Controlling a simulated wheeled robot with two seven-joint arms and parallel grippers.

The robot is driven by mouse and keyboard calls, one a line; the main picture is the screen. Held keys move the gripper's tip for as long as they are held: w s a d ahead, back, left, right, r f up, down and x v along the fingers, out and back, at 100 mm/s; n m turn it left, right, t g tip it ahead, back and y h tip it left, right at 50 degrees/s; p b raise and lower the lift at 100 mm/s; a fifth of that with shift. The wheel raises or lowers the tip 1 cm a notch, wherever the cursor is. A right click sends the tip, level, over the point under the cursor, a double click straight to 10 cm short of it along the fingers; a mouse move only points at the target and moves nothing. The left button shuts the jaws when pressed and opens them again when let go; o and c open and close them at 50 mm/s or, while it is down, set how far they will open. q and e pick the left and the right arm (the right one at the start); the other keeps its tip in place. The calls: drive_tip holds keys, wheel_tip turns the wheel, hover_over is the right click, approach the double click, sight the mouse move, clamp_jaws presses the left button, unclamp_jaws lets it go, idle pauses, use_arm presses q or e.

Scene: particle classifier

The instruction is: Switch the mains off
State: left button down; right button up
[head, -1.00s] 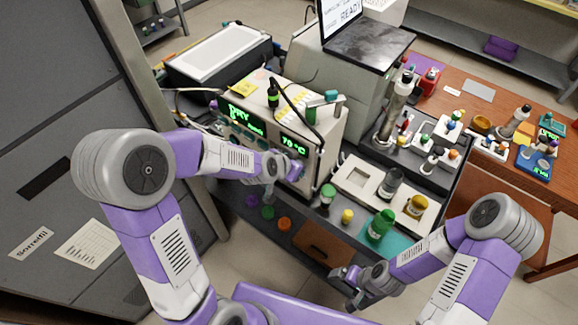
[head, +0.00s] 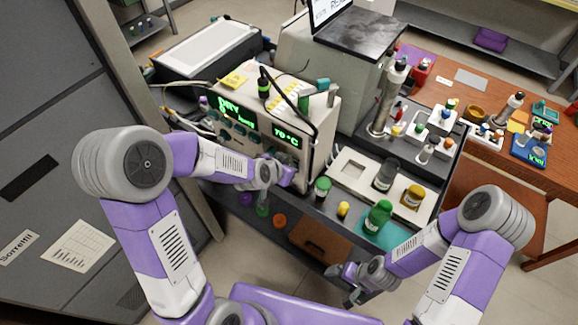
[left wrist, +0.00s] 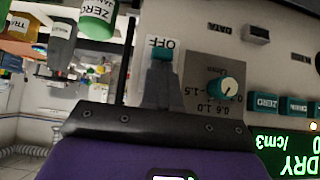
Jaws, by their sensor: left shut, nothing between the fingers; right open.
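The mains switch (left wrist: 162,53) is a small teal switch below an upside-down OFF label (left wrist: 160,43) in the left wrist view. It sits on the pale front panel of the instrument (head: 245,153) with green displays, which are lit. My left gripper (left wrist: 161,68) is shut and empty, its tip right at the switch; I cannot tell whether they touch. In the head view my left gripper (head: 288,177) is at the lower right of the panel and hides the switch. My right gripper (head: 345,284) is open and empty, low in front of the bench.
A white-pointered teal knob (left wrist: 227,90) and teal buttons (left wrist: 264,103) sit beside the switch. A green-capped jar (head: 322,188), a yellow-capped vial (head: 343,209) and a larger green jar (head: 378,215) stand right of the instrument. A black cable (head: 316,150) hangs down its side.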

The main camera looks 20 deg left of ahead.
use_arm(q)
drive_tip(key=shift+s+f, duration=0.1)
drive_tip(key=shift+f, duration=0.35)
use_arm(e)
drive_tip(key=shift+s+f, duration=0.1)
drive_tip(key=shift+f, duration=0.35)
drive_tip(key=shift+r, duration=0.1)
use_arm(q)
wheel_tip(320, 180, up, 4)
drive_tip(key=p, duration=0.3)
drive_tip(key=shift+r, duration=0.25)
drive_tip(key=p+v, duration=0.2)
drive_tip(key=v, duration=0.7)
drive_tip(key=shift+s+r, duration=0.25)
use_arm(e)
wheel_tip(320, 180, up, 6)
drive_tip(key=shift+f, duration=0.25)
use_arm(q)
drive_tip(key=shift+a, duration=0.15)
